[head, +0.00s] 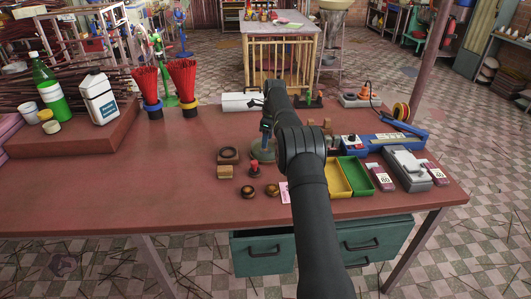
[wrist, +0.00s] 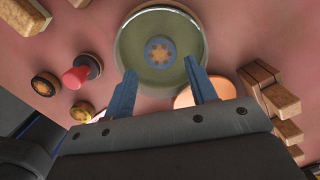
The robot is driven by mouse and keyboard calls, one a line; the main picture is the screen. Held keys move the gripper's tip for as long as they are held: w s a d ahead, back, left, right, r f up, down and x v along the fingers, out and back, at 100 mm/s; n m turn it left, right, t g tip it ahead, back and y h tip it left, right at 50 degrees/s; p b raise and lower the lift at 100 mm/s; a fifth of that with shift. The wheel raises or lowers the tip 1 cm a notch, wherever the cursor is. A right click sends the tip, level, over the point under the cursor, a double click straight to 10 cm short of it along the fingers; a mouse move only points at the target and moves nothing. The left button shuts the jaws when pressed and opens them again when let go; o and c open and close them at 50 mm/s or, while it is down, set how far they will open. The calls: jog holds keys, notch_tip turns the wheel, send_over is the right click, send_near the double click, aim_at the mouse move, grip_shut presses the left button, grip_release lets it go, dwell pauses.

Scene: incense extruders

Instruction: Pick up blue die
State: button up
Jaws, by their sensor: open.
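A small round blue piece with a tan star-shaped middle, seemingly the blue die (wrist: 160,52), lies at the centre of a round green dish (wrist: 126,50) in the wrist view. My gripper (wrist: 160,68) is open, with its two blue fingers pointing toward the dish. Nothing is held between them. The fingertips appear over the dish's near edge, with the die just beyond them. In the head view the green dish (head: 262,154) sits on the red-brown table beneath my gripper (head: 266,143). The die cannot be made out there.
A red-topped piece (wrist: 76,76) and dark round pieces (wrist: 45,85) lie left of the dish. Wooden blocks (wrist: 280,110) stand to its right. Yellow (head: 338,178) and green (head: 355,175) trays lie right of my arm. The table's left front (head: 110,195) is clear.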

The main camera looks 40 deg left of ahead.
aim_at(266, 150)
jog(key=f, duration=0.5)
jog(key=shift+s+a, duration=0.1)
jog(key=shift+a, duration=0.2)
jog(key=shift+c, duration=0.4)
jog(key=c, duration=0.9)
jog(key=shift+r, duration=0.15)
